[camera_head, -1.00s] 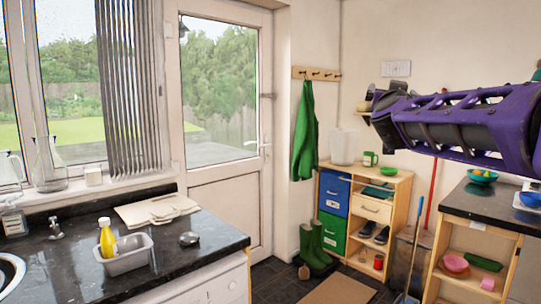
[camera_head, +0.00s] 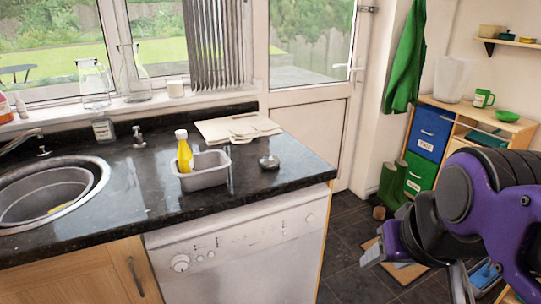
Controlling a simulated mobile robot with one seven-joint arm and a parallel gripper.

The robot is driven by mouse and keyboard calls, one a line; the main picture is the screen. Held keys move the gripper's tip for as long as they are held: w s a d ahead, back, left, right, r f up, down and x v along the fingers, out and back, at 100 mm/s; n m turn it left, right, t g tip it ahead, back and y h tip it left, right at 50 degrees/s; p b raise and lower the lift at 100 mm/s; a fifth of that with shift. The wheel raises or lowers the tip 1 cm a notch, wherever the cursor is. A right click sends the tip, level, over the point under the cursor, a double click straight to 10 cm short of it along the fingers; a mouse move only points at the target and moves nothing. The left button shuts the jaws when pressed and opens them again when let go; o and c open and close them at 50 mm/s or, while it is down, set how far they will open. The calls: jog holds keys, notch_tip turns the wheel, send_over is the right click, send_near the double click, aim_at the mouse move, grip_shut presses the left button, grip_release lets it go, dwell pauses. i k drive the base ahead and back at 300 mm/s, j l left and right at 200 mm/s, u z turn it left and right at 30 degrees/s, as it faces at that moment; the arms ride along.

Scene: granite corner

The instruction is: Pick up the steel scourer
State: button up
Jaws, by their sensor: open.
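The steel scourer (camera_head: 269,162) looks like a small, round, dark grey lump. It lies on the black granite worktop (camera_head: 275,190), right of the grey plastic tub (camera_head: 205,178) and apart from it. My gripper (camera_head: 418,272) is at the lower right, in front of the floor and well to the right of the worktop's end. It is open, and I see nothing held in it. My arm hides part of it.
Pale boards (camera_head: 238,128) lie behind the scourer. A sink (camera_head: 50,190) is at the left. The worktop's front edge and right corner are bare. A drawer unit (camera_head: 430,140) stands beyond the door.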

aim_at(268, 162)
jog(key=i+u, duration=0.1)
jog(key=u, duration=0.25)
jog(key=l+u, duration=0.15)
jog(key=u, duration=0.2)
jog(key=i+l+u, duration=0.1)
jog(key=u, duration=0.3)
jog(key=i+l+u, duration=0.25)
jog(key=l+u, duration=0.25)
jog(key=l, duration=0.25)
